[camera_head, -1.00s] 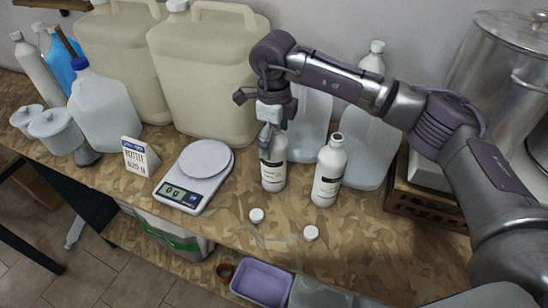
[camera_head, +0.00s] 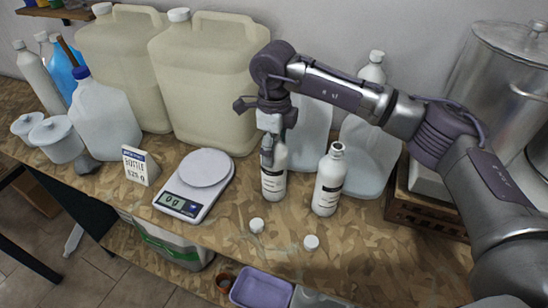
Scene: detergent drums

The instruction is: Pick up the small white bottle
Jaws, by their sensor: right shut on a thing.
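Two small white bottles with pale labels stand upright and uncapped or with hidden tops on the wooden bench. The left small white bottle (camera_head: 273,181) is under my right gripper (camera_head: 269,150), which is shut on its upper part and hides its neck. Its base looks to be on the bench. The right small white bottle (camera_head: 328,184) stands apart from the gripper, with an open dark mouth. My left gripper is not in view.
A scale (camera_head: 192,191) reading 0 g and a sign (camera_head: 139,165) stand left. Two white caps (camera_head: 257,225) (camera_head: 311,242) lie in front. Large canisters (camera_head: 209,85) and clear bottles (camera_head: 367,150) crowd behind. A wooden crate (camera_head: 428,212) is at right. A purple tray (camera_head: 262,287) is below the bench edge.

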